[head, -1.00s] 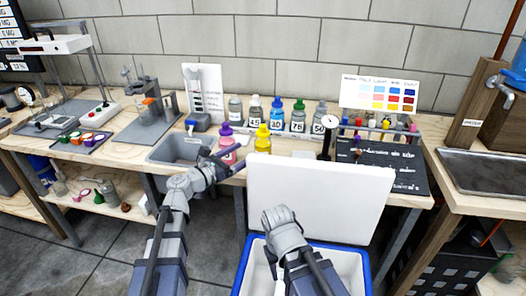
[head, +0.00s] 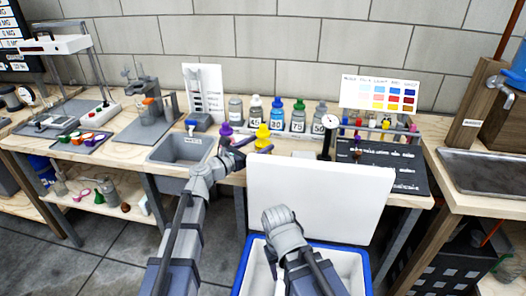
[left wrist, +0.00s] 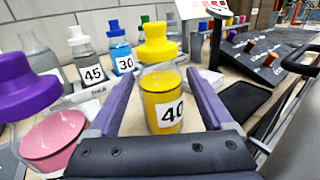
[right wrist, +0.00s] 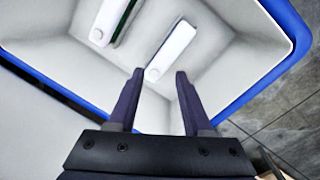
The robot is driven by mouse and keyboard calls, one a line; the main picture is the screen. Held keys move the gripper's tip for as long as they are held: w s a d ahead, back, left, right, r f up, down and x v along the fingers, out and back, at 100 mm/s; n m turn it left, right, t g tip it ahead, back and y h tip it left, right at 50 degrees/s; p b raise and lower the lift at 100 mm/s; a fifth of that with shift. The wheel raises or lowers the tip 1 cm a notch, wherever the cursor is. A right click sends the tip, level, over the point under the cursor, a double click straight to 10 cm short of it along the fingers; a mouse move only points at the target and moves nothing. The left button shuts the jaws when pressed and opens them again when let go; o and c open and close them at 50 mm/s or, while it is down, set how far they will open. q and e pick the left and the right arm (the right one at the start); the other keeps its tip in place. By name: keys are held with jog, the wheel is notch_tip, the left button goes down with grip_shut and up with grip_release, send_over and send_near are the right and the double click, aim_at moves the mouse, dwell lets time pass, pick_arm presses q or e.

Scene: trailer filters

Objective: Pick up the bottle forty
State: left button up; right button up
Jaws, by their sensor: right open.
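The bottle forty (left wrist: 163,97) has a yellow cap and yellow contents, and its label seems to read 40. It stands upright near the bench's front edge in the head view (head: 262,138). My left gripper (left wrist: 160,76) is open, with one finger on each side of the bottle in the left wrist view and a gap on both sides. In the head view the left gripper (head: 246,147) is low beside the bottle. My right gripper (right wrist: 154,72) is open and empty above the white inside of a blue-rimmed cooler (right wrist: 297,35).
A pink bottle with a purple cap (left wrist: 52,135) stands close on the left. Numbered bottles, including 45 (left wrist: 91,72) and 30 (left wrist: 122,62), stand behind. The cooler's white lid (head: 318,200) stands raised before the bench. A grey sink (head: 181,149) is to the left.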

pick_arm(q)
grip_shut()
dwell(0.5)
jog(key=shift+r, duration=0.1)
notch_tip(320, 180, up, 21)
jog(key=p, duration=2.1)
